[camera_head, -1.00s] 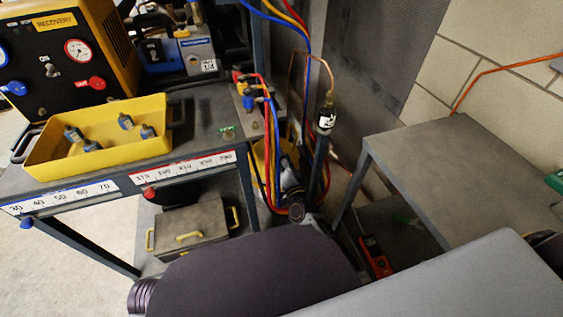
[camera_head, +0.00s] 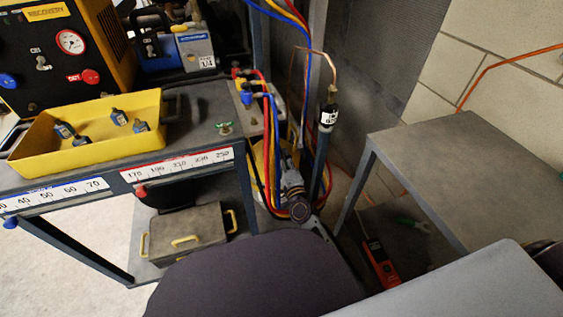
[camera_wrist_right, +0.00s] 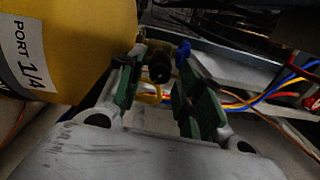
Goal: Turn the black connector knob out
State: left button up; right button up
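In the right wrist view, a small black knob (camera_wrist_right: 160,67) faces me beside a yellow, rounded body labelled PORT 1/4 (camera_wrist_right: 75,45). My right gripper (camera_wrist_right: 161,58) is open, with its green-padded fingers on either side of the knob. A gap shows at the right finger; whether the left finger touches the knob I cannot tell. In the head view, part of a yellow body (camera_head: 260,160) shows behind the hoses, and the knob cannot be made out there. My left gripper is in neither view.
Red, blue and yellow hoses (camera_head: 270,150) hang beside the cart. A yellow tray (camera_head: 95,150) with several small fittings stands on the cart. A grey table (camera_head: 470,165) is at right. A black labelled cylinder (camera_head: 328,117) stands on a pipe between them.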

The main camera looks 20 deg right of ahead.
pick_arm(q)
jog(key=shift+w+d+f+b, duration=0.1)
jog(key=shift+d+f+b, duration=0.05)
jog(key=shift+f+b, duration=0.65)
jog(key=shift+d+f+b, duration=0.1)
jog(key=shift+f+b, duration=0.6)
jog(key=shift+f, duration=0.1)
pick_arm(e)
jog(key=shift+m, duration=5.7)
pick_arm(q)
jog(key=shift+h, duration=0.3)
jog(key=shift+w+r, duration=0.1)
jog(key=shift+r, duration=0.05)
pick_arm(e)
grip_shut()
jog(key=shift+n, duration=0.3)
